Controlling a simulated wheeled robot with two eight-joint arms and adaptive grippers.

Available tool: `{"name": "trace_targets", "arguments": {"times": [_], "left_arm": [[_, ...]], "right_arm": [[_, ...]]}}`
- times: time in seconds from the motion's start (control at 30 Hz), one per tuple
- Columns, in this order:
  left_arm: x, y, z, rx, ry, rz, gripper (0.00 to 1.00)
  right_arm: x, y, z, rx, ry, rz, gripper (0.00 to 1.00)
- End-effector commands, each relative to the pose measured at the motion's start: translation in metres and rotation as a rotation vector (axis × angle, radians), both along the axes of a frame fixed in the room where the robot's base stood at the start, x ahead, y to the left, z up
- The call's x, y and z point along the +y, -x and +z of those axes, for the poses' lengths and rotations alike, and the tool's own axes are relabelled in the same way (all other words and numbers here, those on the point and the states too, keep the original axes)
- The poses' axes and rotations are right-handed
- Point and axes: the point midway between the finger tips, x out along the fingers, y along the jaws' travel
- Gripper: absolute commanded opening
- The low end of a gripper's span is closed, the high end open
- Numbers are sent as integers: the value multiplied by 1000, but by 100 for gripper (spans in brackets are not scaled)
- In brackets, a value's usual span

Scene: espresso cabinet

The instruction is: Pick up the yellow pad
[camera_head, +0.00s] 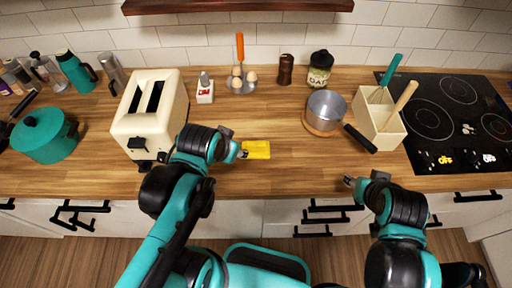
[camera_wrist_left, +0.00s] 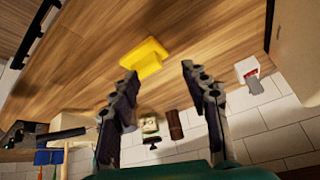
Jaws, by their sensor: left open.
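The yellow pad (camera_head: 257,150) lies flat on the wooden countertop, to the right of the toaster. My left gripper (camera_head: 241,150) is right beside the pad's left end in the head view. In the left wrist view the pad (camera_wrist_left: 145,58) lies ahead of the open fingers (camera_wrist_left: 160,74), closer to the left finger, with nothing between them. Whether a fingertip touches the pad I cannot tell. My right gripper (camera_head: 350,182) is near the counter's front edge, away from the pad, and its jaw opening is too small to judge.
A cream toaster (camera_head: 145,115) stands close left of my left arm. A metal pot (camera_head: 326,105) with a black handle and a utensil box (camera_head: 376,120) stand to the right. The counter around the pad is clear.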

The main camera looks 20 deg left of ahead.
Motion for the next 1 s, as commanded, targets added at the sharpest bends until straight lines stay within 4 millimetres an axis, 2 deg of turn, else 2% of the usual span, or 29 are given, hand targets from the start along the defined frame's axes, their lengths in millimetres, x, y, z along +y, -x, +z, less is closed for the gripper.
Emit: {"name": "trace_targets", "arguments": {"times": [0.03, 0.2, 0.4, 0.6, 0.77, 1.0], "left_arm": [[-3, -10, 9, 37, -35, -68, 47], [-14, -39, 16, 188, -164, -366, 47], [-28, -71, 7, 349, -266, -735, 47], [-38, -90, -8, 450, -304, -1005, 47], [-41, -95, -17, 477, -312, -1092, 47], [-42, -95, -45, 479, -313, -1100, 47]], "right_arm": [[0, 0, 8, 0, 0, 0, 40], [0, 0, 23, 0, 0, 0, 40], [0, 0, 39, 0, 0, 0, 40], [0, 0, 48, 0, 0, 0, 40], [0, 0, 49, 0, 0, 0, 40], [0, 0, 39, 0, 0, 0, 40]]}}
